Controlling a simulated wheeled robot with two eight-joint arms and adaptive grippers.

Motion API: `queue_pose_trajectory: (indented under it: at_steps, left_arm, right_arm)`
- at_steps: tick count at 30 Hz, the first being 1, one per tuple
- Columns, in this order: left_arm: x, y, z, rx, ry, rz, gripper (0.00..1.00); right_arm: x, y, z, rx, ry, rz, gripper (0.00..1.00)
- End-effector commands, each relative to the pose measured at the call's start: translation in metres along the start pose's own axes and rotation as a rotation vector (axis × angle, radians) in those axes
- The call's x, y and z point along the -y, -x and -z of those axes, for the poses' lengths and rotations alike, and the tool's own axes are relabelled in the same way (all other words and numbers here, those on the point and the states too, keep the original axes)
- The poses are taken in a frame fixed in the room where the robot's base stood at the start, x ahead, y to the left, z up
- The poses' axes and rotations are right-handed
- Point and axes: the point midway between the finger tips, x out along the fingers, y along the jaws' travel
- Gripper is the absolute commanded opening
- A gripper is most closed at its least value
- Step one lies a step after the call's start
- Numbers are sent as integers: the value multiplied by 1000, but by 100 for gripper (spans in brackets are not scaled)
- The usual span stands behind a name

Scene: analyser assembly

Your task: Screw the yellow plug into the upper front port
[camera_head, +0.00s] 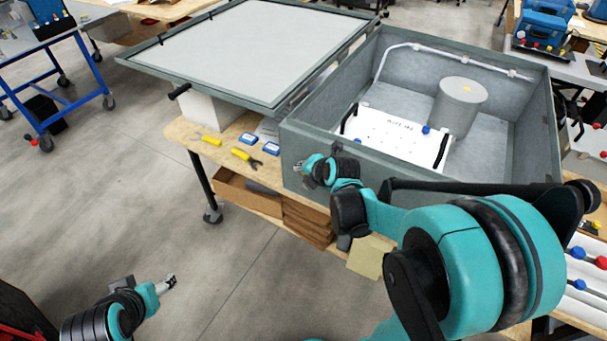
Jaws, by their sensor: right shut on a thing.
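The analyser is a large grey open case (290,135) on a wooden bench, its lid swung open to the left. My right gripper (299,169) is at the left part of the case's front wall, close to it. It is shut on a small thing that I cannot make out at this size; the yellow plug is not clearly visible. The upper front port cannot be made out; my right arm covers much of the front wall. My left gripper (168,284) is low at the lower left, over the floor, well away from the case. Its jaw opening is too small to judge.
Inside the case are a white panel (385,128) with black handles, a grey cylinder (460,107) and a white pipe. Yellow-handled pliers (246,158) and blue-and-white boxes lie on the bench (190,135) left of the case. The open lid (245,50) overhangs the bench. A blue cart (60,95) stands far left.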

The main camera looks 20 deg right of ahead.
Motion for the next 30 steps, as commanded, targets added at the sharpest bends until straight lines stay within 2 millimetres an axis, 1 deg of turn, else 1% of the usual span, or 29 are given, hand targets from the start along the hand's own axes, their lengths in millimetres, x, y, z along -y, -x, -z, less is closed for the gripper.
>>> queue_pose_trajectory:
  at_steps: [3, 4, 5, 13, 17, 21, 23, 25, 30]
  left_arm:
    - [0, 0, 0, 0, 0, 0, 61]
    - [0, 0, 0, 0, 0, 0, 61]
    - [0, 0, 0, 0, 0, 0, 61]
    - [0, 1, 1, 0, 0, 0, 61]
    - [0, 9, 6, 0, 0, 0, 61]
    - [0, 22, 16, 0, 0, 0, 61]
    - [0, 26, 19, 0, 0, 0, 61]
    - [0, 28, 20, 0, 0, 0, 61]
    - [0, 22, 16, 0, 0, 0, 61]
  right_arm:
    - [0, 0, 0, -1, 1, 3, 0]
    - [0, 0, 0, -2, 1, 3, 29]
    - [0, 0, 0, -2, 1, 3, 36]
    - [0, 0, 0, -1, 2, 4, 36]
    - [-5, 1, 1, -6, 32, 66, 36]
    - [-9, 2, 0, -3, 110, 243, 36]
    - [-10, 1, 1, -3, 150, 337, 36]
    - [-11, -2, 2, -3, 201, 463, 36]
    - [-9, -7, 3, 1, 319, 747, 36]
